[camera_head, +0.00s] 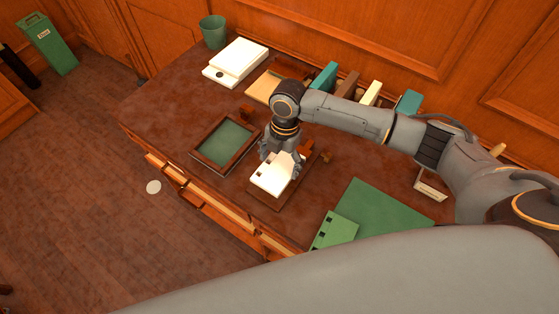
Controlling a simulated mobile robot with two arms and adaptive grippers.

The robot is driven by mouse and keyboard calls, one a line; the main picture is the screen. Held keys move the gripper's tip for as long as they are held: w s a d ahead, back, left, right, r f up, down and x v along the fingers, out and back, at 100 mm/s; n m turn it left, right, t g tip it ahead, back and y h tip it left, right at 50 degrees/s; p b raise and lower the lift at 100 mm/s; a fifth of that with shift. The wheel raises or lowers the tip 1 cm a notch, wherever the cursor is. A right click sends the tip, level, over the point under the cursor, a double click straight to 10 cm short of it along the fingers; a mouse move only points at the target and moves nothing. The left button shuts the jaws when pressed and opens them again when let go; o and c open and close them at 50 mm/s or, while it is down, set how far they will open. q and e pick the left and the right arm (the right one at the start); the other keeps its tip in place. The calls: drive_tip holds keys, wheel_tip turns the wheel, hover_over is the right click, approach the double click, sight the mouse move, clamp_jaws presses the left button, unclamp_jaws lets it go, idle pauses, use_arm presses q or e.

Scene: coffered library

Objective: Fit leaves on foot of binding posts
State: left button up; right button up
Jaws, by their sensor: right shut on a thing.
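My right gripper (281,155) points down over the desk, shut on a stack of white leaves (270,181) with small dark holes or notches along its left part. The stack lies at or just above a brown board (289,201). A reddish-brown block (304,151) stands by the far right of the stack. The binding posts are not clear; the gripper and leaves cover much of the board, and I cannot tell whether the leaves are around any post. My left gripper is not in view.
A framed green tray (226,143) lies left of the gripper. Green sheets (373,207) and a notched green piece (336,232) lie at right. A white stack (238,61), a green cup (213,31) and upright books (325,76) are behind. Drawers (206,201) stand open at the front.

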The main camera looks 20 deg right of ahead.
drive_tip(key=shift+f+b, duration=0.85)
drive_tip(key=shift+f, duration=1.55)
idle(1.0)
drive_tip(key=o, duration=1.1)
drive_tip(key=shift+r+p, duration=3.05)
drive_tip(key=shift+r, duration=0.05)
drive_tip(key=shift+s+a+f, duration=0.1)
